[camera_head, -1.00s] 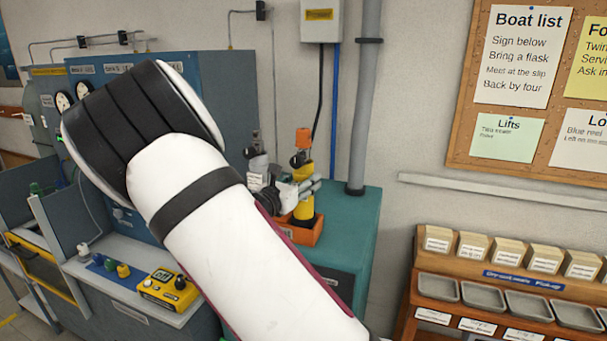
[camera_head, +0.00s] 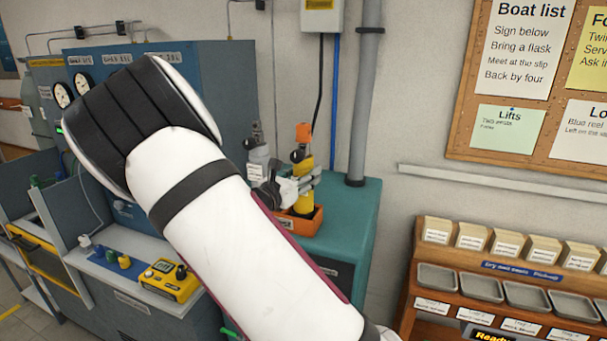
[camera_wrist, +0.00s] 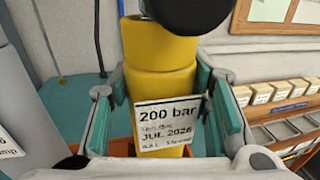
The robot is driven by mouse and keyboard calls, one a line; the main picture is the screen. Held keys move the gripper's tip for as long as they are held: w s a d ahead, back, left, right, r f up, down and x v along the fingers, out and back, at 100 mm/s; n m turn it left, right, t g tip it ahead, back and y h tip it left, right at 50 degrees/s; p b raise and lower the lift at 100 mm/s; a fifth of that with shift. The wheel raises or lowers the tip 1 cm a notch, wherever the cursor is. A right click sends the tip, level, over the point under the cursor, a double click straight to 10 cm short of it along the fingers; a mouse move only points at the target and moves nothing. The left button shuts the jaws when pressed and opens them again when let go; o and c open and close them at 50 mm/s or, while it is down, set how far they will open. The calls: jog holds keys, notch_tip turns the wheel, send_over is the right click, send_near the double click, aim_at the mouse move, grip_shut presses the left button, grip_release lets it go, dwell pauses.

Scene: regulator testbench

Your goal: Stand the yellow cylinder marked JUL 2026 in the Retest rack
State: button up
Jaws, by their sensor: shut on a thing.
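The yellow cylinder (camera_wrist: 160,80) stands upright in the wrist view, with a white label reading 200 bar and JUL 2026. A black knob covers its top. My gripper (camera_wrist: 165,108) is shut on it, with teal finger pads on both sides of the body. In the head view my gripper (camera_head: 290,187) is at a yellow cylinder (camera_head: 306,203) by an orange holder (camera_head: 305,226) on the teal cabinet. I cannot tell whether its base rests in the holder. The Retest rack cannot be made out by name.
A grey cylinder (camera_head: 257,156) stands just left of my gripper. A pipe (camera_head: 362,110) runs up the wall behind the teal cabinet (camera_head: 352,215). A wooden shelf unit (camera_head: 410,300) with grey trays and small boxes stands at right. A yellow control box (camera_head: 168,281) sits on the left bench.

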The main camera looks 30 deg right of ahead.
jog(key=shift+f, duration=0.35)
dwell(0.4)
jog(key=o, duration=1.5)
jog(key=shift+f, duration=0.2)
jog(key=shift+a, duration=0.1)
jog(key=v, duration=1.1)
jog(key=shift+s+a+r, duration=0.1)
jog(key=shift+s+a, duration=0.1)
jog(key=shift+a, duration=0.15)
